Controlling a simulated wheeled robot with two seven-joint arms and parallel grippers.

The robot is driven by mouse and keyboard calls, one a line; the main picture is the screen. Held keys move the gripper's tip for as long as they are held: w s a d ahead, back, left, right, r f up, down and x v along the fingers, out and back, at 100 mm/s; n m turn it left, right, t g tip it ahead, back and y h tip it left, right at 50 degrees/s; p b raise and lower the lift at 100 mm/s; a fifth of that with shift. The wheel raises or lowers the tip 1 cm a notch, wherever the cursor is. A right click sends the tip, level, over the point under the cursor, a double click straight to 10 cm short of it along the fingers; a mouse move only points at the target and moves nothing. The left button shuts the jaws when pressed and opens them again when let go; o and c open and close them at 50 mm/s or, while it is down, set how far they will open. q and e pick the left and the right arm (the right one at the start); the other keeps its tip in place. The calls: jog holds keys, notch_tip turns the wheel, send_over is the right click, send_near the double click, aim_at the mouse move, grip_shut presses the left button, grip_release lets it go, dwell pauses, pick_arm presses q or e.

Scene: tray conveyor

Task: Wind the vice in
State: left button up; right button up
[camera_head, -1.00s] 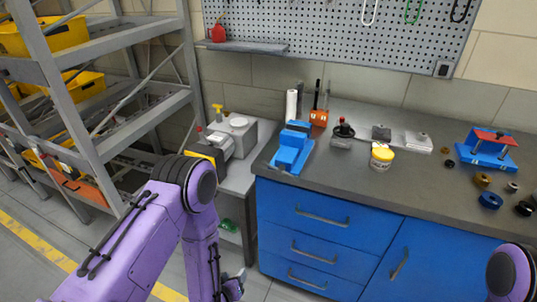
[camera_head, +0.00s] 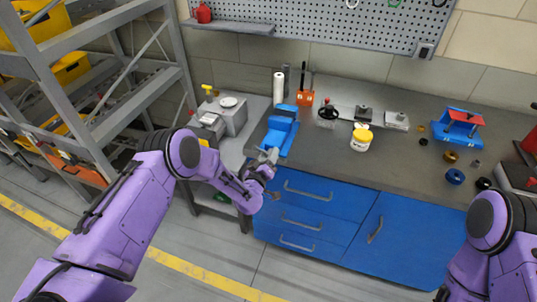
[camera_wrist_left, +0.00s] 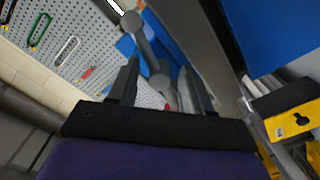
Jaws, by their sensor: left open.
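The blue vice (camera_head: 279,132) stands at the left end of the bench top, near the front edge. It shows partly in the left wrist view (camera_wrist_left: 128,47), behind a grey crank handle (camera_wrist_left: 142,30). My left gripper (camera_head: 267,164) is at the bench's front edge, just in front of the vice. In the left wrist view my left gripper (camera_wrist_left: 160,70) is open, with the lower end of the grey handle appearing between or just beyond its fingers. I cannot tell whether they touch. My right arm shows at the right edge, but its gripper is out of view.
Blue drawers (camera_head: 305,210) are below. A grey shelf rack (camera_head: 110,75) stands at the left.

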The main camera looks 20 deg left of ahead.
pick_arm(q)
grip_shut()
dwell(0.4)
jog(key=shift+f+m+b, duration=0.15)
jog(key=shift+m+b, duration=0.8)
jog(key=shift+m, duration=0.35)
jog(key=m+b, duration=0.2)
jog(key=m, duration=0.1)
jog(key=shift+m, duration=0.3)
jog(key=m+b, duration=0.3)
jog(key=m, duration=0.1)
jog(key=shift+m+b, duration=0.65)
jog(key=shift+m, duration=0.35)
jog(key=shift+r, duration=0.2)
